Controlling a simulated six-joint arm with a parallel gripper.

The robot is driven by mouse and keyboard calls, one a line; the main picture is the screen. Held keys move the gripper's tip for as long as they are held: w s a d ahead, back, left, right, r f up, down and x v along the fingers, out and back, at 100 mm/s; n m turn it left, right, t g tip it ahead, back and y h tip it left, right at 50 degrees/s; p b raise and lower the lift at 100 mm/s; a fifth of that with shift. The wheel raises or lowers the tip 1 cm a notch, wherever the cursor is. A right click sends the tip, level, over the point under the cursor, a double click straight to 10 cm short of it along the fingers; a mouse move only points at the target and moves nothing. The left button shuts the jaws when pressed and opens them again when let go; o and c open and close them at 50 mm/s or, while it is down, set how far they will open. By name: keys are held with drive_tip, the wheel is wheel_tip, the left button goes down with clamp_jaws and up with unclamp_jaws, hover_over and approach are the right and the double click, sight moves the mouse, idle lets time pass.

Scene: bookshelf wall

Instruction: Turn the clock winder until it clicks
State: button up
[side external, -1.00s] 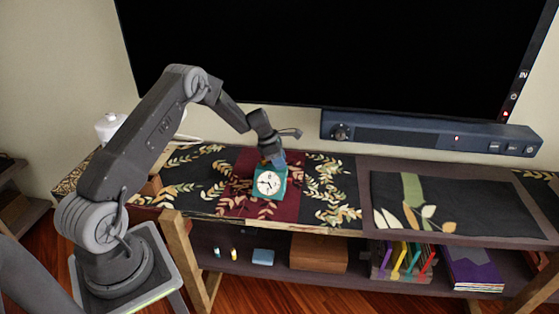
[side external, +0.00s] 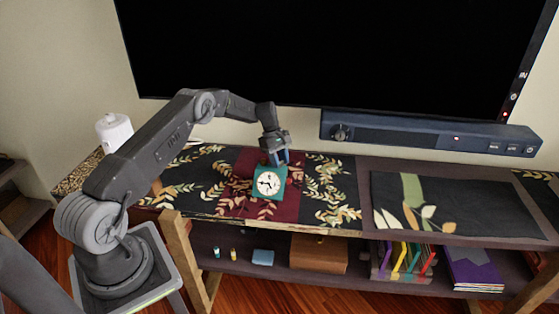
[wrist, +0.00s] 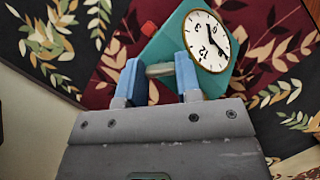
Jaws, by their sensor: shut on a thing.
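The teal box-shaped clock (side external: 280,190) with a round white face stands on the dark red middle of the runner. It also shows in the wrist view (wrist: 172,42), its face to the right and a red part on its upper left edge. My gripper (side external: 279,159) is above and behind the clock, pointing down. In the wrist view, its two blue fingers (wrist: 160,68) are shut on the grey winder (wrist: 159,70) at the clock's side. The fingers hide the winder's ends.
The leaf-patterned runner (side external: 330,190) covers this part of the shelf top. A dark TV (side external: 330,50) and a long blue-grey soundbar (side external: 430,133) are behind and to the right. A white container (side external: 114,131) stands at the left.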

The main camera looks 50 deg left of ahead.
drive_tip(key=m+g, duration=0.1)
drive_tip(key=m, duration=0.2)
drive_tip(key=m+g, duration=0.1)
drive_tip(key=m, duration=0.2)
drive_tip(key=shift+w+y, duration=0.1)
drive_tip(key=shift+y, duration=0.3)
idle(0.3)
drive_tip(key=o, duration=0.9)
drive_tip(key=shift+r, duration=0.1)
drive_tip(key=shift+r, duration=0.3)
drive_tip(key=r, duration=0.3)
drive_tip(key=shift+s+a+r, duration=0.25)
drive_tip(key=shift+s+r, duration=0.05)
drive_tip(key=shift+r, duration=0.1)
drive_tip(key=s+a+r, duration=0.2)
drive_tip(key=s, duration=0.1)
drive_tip(key=s+a+r, duration=0.4)
drive_tip(key=s, duration=0.1)
drive_tip(key=shift+s+a+r, duration=0.2)
drive_tip(key=shift+s+a, duration=0.1)
drive_tip(key=shift+a, duration=0.1)
